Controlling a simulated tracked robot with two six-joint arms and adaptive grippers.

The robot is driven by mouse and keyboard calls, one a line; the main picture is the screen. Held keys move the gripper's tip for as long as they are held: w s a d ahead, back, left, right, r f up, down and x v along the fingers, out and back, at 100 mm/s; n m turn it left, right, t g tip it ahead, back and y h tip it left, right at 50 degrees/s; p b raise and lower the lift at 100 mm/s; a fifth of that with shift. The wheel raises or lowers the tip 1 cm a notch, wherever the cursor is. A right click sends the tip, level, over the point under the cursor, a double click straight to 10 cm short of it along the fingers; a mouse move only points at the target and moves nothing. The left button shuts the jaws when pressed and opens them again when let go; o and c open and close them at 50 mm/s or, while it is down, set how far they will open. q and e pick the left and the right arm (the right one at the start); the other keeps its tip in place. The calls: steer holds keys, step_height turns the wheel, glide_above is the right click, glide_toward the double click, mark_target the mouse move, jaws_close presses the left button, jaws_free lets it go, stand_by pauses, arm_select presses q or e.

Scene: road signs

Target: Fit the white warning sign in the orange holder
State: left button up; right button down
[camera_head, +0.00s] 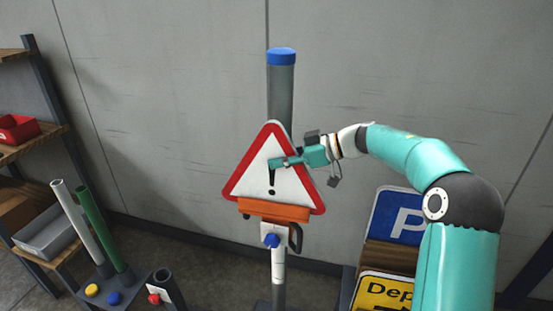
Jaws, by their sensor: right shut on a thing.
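The white warning sign (254,182) is a triangle with a red border and a black exclamation mark. It stands upright in front of a grey post (281,95) with a blue cap. Its lower edge is at the orange holder (273,209); I cannot tell how deep it sits in it. My right gripper (277,163) comes in from the right and is shut on the sign near its middle. My left gripper is not in view.
A blue parking sign (393,215) and a yellow sign (384,293) are at the lower right. Shelves with a red bin (17,130) and a grey bin (50,235) stand at the left. White and green tubes (100,225) stand at the lower left. A wall is behind the post.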

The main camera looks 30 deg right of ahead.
steer(key=shift+f, duration=0.25)
stand_by(0.5)
steer(key=shift+s+d+p, duration=0.1)
steer(key=shift+s+p, duration=0.05)
steer(key=shift+p, duration=0.5)
steer(key=shift+f, duration=0.15)
steer(key=c, duration=1.1)
jaws_free()
steer(key=shift+o, duration=0.2)
steer(key=shift+f, duration=0.1)
steer(key=shift+s+d, duration=0.1)
